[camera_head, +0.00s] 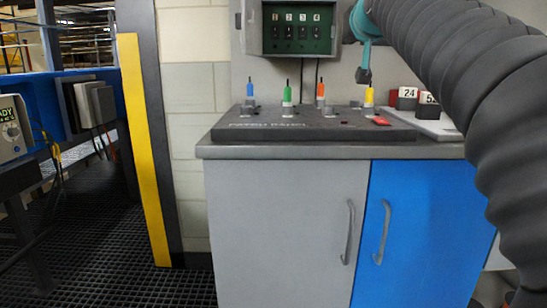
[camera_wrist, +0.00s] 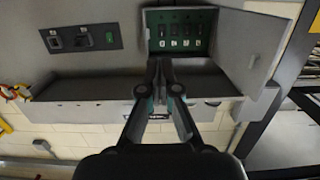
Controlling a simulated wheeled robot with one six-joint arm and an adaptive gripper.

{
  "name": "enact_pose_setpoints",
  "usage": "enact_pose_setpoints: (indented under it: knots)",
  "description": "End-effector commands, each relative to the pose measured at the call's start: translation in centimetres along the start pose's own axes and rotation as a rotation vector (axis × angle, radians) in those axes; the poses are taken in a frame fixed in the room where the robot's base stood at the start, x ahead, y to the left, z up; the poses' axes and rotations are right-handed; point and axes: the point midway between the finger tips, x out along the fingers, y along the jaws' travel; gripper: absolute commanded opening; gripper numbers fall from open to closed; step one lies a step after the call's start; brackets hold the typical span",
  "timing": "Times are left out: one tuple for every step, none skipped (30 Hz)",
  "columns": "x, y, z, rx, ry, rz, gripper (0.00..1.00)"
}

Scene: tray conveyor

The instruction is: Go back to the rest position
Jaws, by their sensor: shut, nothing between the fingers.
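My gripper (camera_head: 363,76) hangs pointing down above the counter in the head view, its fingers together and nothing held. Its tips are just above the yellow plug (camera_head: 369,97); I cannot tell if they touch it. In the wrist view my gripper (camera_wrist: 160,68) reaches toward the open switch box (camera_wrist: 180,32). The arm's dark ribbed sleeve fills the upper right of the head view.
A blue plug (camera_head: 250,90), green plug (camera_head: 287,96) and orange plug (camera_head: 320,94) stand on the dark panel (camera_head: 300,133). Number blocks (camera_head: 407,98) sit at right. The switch box (camera_head: 268,47) is on the wall. Grated floor (camera_head: 100,250) is open at left.

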Motion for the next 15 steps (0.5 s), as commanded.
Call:
enact_pose_setpoints:
  knots:
    - [-0.5, -0.1, 0.4, 0.000, -0.013, -0.001, 0.00]
    - [-0.7, -0.1, 0.9, 0.000, -0.023, -0.001, 0.00]
    - [-0.9, -0.1, 1.5, 0.000, -0.038, -0.002, 0.00]
    - [-1.1, -0.1, 2.0, 0.000, -0.050, -0.002, 0.00]
    - [-1.4, -0.1, 2.5, 0.000, -0.062, -0.002, 0.00]
    - [-1.7, -0.2, 3.3, 0.000, -0.080, -0.002, 0.00]
    - [-2.0, -0.2, 3.8, 0.000, -0.093, -0.003, 0.00]
    - [-2.3, -0.2, 4.4, 0.000, -0.107, -0.003, 0.00]
    - [-2.7, -0.2, 5.3, 0.000, -0.128, -0.003, 0.00]
    - [-3.0, -0.2, 6.1, 0.000, -0.145, -0.003, 0.00]
    - [-3.4, -0.2, 6.9, 0.000, -0.163, -0.004, 0.00]
    - [-4.0, -0.2, 8.0, -0.001, -0.188, -0.004, 0.00]
    - [-4.5, -0.3, 9.0, -0.001, -0.209, -0.004, 0.00]
    - [-5.1, -0.3, 10.1, -0.001, -0.233, -0.004, 0.00]
    - [-6.0, -0.3, 11.8, -0.001, -0.270, -0.004, 0.00]
